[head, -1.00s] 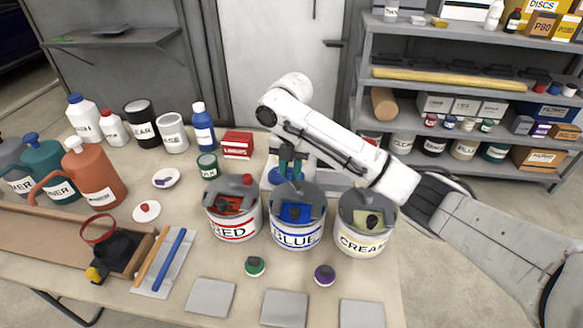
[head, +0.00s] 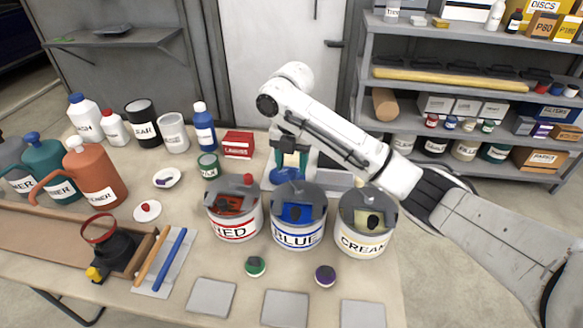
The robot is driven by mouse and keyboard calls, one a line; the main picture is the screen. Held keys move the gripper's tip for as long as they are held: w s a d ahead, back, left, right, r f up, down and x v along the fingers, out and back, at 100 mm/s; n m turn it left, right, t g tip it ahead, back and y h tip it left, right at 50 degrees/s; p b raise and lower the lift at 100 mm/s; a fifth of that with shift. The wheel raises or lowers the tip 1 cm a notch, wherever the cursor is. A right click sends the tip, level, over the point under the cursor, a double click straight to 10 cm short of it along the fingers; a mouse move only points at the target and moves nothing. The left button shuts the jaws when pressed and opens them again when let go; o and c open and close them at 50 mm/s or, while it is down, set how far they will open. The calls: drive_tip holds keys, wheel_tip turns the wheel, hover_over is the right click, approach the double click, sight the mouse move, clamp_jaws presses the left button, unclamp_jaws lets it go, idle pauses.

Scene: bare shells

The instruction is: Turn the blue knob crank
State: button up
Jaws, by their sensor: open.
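The BLUE can (head: 297,236) stands in the middle of a row of three cans, with a grey half-lid and blue paint inside. A rounded blue knob (head: 287,174) shows just behind its lid; I cannot tell exactly what it is fixed to, and its lower part is hidden by the can.
The RED can (head: 233,228) and the CREAM can (head: 361,239) stand close on either side. A red box (head: 238,145) and a small green WAX tin (head: 208,165) are to the left. Grey tiles (head: 285,309) lie along the front edge.

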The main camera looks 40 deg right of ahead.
sight(292, 171)
wheel_tip(292, 171, up, 9)
drive_tip(key=p, duration=0.1)
drive_tip(key=shift+f, duration=0.2)
idle(0.5)
